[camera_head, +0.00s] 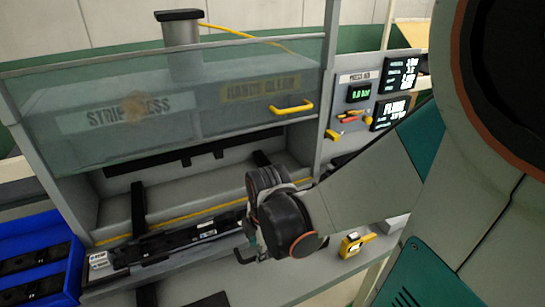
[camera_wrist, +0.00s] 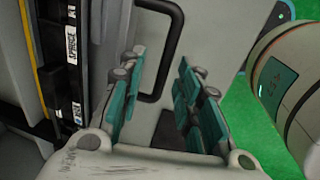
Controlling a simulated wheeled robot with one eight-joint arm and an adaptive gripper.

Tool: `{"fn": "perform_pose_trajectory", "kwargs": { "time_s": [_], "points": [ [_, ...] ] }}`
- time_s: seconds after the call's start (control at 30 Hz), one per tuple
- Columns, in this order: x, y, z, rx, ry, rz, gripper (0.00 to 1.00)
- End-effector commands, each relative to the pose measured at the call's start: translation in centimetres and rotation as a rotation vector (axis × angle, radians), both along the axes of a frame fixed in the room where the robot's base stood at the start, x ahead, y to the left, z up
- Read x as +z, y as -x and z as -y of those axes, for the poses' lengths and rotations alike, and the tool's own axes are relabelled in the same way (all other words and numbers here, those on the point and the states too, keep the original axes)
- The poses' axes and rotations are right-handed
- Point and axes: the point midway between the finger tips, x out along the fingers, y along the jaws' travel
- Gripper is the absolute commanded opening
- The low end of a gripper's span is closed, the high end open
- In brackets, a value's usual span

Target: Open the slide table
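The slide table (camera_head: 166,244) is a long dark strip bed at the front of the press. It also shows along the left side of the wrist view (camera_wrist: 68,70). A black U-shaped handle (camera_head: 243,257) stands at its front right; it also shows in the wrist view (camera_wrist: 178,45). My gripper (camera_wrist: 158,80) is open, its teal-padded fingers apart. The handle shows ahead of and partly between the fingers in the wrist view; I see no clear contact. In the head view my wrist hides part of the table's right end and most of the fingers.
A clear press guard (camera_head: 190,85) with a yellow handle (camera_head: 291,108) hangs above the bed. A blue bin (camera_head: 35,265) of black parts stands at the left. A yellow tool (camera_head: 354,244) lies on the grey bench (camera_head: 260,287) to the right. A display panel (camera_head: 372,92) stands behind.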

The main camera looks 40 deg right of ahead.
Motion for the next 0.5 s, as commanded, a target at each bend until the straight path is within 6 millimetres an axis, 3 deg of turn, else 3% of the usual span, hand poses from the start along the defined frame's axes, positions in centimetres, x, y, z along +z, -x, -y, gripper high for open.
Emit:
{"fn": "perform_pose_trajectory", "kwargs": {
  "time_s": [0.03,0.5],
  "points": [
    [0.4,0.7,-0.2,0.000,0.000,0.000,0.31],
    [4.6,1.5,-0.4,-0.002,0.000,0.000,0.31]
  ]
}}
